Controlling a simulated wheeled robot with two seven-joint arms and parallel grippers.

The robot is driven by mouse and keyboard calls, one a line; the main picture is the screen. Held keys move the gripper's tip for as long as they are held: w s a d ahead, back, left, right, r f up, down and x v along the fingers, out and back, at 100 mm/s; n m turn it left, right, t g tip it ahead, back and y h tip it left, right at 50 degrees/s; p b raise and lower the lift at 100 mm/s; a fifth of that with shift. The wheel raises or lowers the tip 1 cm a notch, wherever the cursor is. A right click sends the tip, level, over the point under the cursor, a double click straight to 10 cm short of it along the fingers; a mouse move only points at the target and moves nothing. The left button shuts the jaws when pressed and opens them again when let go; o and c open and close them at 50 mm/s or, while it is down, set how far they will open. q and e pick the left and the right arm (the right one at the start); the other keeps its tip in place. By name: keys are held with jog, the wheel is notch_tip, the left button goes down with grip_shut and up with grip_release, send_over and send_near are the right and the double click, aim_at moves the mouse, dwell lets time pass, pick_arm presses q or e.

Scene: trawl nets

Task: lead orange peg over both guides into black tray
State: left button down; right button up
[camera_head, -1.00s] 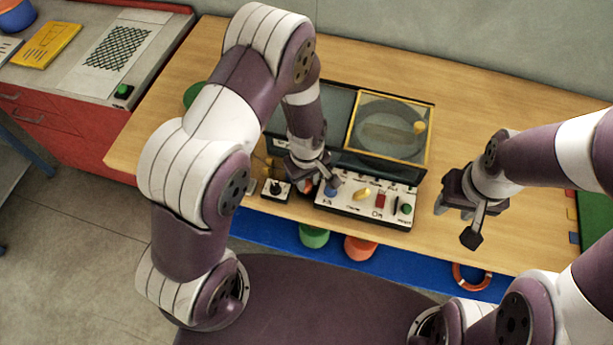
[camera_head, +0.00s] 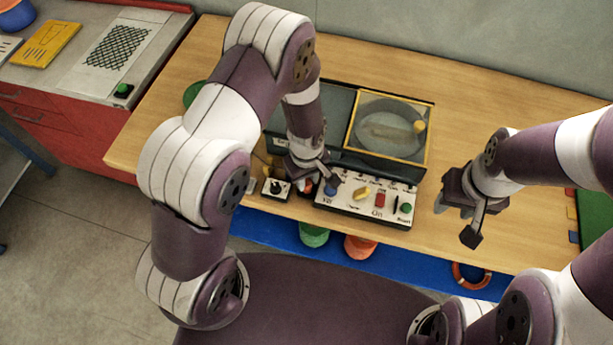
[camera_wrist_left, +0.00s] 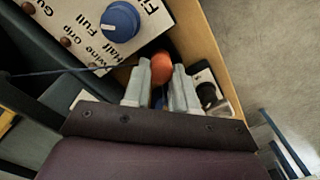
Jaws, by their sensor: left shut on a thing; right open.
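An orange peg (camera_wrist_left: 162,67) with a rounded end sits between the two pale fingers of my left gripper (camera_wrist_left: 160,85) in the left wrist view. The fingers are shut on it. A thin dark-blue cord (camera_wrist_left: 85,72) runs leftward from near the fingers. In the head view my left gripper (camera_head: 307,178) is low at the left end of the control panel, and the peg is mostly hidden there. My right gripper (camera_head: 457,218) is open and empty over the table, right of the panel. I cannot clearly pick out the two guides or the black tray.
The white control panel (camera_head: 340,205) has a blue knob (camera_wrist_left: 120,21), a yellow knob, a red switch and a green one. A yellow-framed clear lid (camera_head: 430,140) is behind it. A small joystick box (camera_head: 276,188) stands left. Wooden table (camera_head: 500,110) is clear at the back right.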

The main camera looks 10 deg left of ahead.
pick_arm(q)
jog(key=shift+f, duration=0.15)
jog(key=c, duration=0.8)
grip_release()
jog(key=shift+w+r, duration=0.1)
jog(key=shift+r, duration=0.35)
notch_tip(320, 180, up, 12)
jog(key=shift+f+b, duration=0.1)
jog(key=shift+b, duration=0.75)
